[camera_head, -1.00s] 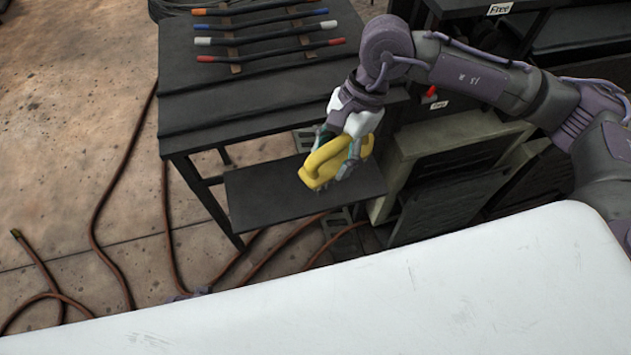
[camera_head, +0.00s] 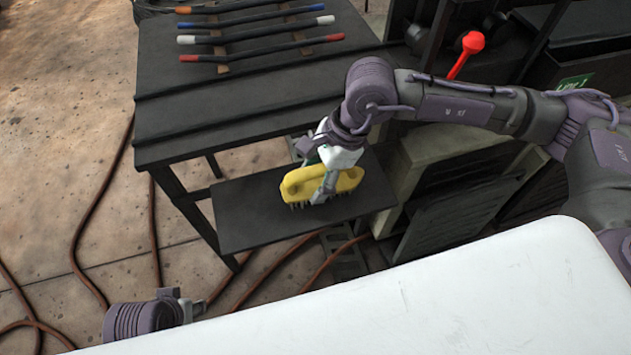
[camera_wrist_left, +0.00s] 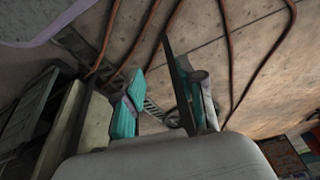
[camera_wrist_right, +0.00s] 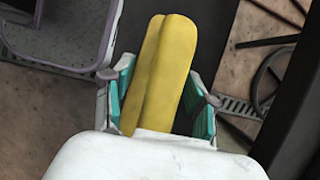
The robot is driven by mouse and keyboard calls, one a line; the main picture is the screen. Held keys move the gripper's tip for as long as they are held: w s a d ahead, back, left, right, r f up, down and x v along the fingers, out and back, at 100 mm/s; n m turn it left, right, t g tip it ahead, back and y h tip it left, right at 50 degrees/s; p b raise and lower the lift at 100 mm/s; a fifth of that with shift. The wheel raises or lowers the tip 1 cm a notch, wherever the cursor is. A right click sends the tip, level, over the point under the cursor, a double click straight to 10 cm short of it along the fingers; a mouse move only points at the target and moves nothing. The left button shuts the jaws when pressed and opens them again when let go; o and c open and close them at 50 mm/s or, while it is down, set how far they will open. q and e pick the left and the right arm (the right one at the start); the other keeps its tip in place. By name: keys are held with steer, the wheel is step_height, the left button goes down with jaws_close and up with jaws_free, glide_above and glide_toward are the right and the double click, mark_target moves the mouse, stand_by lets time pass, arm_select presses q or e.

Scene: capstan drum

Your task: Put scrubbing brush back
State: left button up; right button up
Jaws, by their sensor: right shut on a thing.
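The scrubbing brush (camera_head: 298,184) is yellow with dark bristles facing down. My right gripper (camera_head: 327,184) is shut on its handle, over the dark lower shelf (camera_head: 247,223) of the black table. I cannot tell whether the bristles touch the shelf. In the right wrist view the yellow brush (camera_wrist_right: 163,72) lies between the teal finger pads of that gripper (camera_wrist_right: 162,92). My left arm's end shows at the lower left of the head view, its fingers unclear. In the left wrist view my left gripper (camera_wrist_left: 158,105) has its fingers apart with nothing between them.
The black table top (camera_head: 245,112) holds several dark rods with coloured ends. A red-knobbed lever (camera_head: 468,52) stands at the machinery on the right. Brown hoses (camera_head: 88,215) lie on the floor. A white surface (camera_head: 400,290) fills the front.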

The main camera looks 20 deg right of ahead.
arm_select(q)
steer(key=shift+r, duration=0.4)
arm_select(e)
steer(key=shift+f, duration=0.8)
arm_select(q)
steer(key=shift+s, duration=0.1)
arm_select(e)
steer(key=shift+f, duration=0.1)
steer(key=shift+f, duration=0.1)
steer(key=o, duration=1.2)
arm_select(q)
steer(key=shift+r, duration=0.25)
steer(key=shift+r, duration=0.1)
arm_select(e)
steer(key=shift+r, duration=0.35)
steer(key=p+v, duration=0.1)
steer(key=v, duration=1)
steer(key=shift+d+r+p, duration=0.15)
steer(key=shift+r+p, duration=0.15)
steer(key=shift+r, duration=0.05)
arm_select(q)
step_height(320, 180, down, 6)
steer(key=shift+w+f, duration=0.25)
steer(key=shift+w, duration=0.15)
